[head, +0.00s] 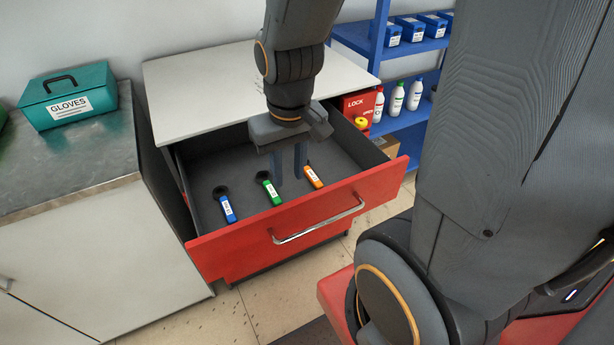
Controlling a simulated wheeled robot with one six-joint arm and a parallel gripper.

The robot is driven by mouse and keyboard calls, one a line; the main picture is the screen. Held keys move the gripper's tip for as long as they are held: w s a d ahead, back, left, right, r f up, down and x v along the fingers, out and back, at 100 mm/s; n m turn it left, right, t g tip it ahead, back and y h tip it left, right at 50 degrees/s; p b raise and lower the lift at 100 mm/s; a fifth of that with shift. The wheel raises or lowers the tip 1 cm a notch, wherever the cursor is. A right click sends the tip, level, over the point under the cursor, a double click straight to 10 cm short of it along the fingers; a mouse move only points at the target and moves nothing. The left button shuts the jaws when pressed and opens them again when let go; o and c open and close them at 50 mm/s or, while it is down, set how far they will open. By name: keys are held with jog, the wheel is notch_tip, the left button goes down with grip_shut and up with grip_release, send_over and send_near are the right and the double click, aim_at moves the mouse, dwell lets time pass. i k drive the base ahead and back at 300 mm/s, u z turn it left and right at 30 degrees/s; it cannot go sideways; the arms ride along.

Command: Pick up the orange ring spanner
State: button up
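The orange ring spanner (314,178) lies in the open red drawer (310,225), the rightmost of three spanners. It has an orange handle with a white label, and its ring end is at the back, partly hard to make out. A green spanner (270,189) lies in the middle and a blue spanner (227,207) at the left. My gripper (290,176) points down into the drawer with its two fingers apart and nothing visible between them. In the picture the fingers are between the green and orange spanners, closer to the orange; their height above the floor is unclear.
The drawer's front with its metal handle (318,221) and its side walls surround the spanners. The white cabinet top (205,85) overhangs the back. A teal gloves box (69,95) stands on the left bench. A blue shelf (412,48) with bottles and a red lock box (359,105) are at right.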

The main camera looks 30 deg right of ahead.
aim_at(315, 180)
jog(key=u, duration=0.65)
jog(key=k, duration=0.9)
jog(key=z, duration=1.15)
jog(key=i, duration=0.5)
jog(key=z, duration=0.05)
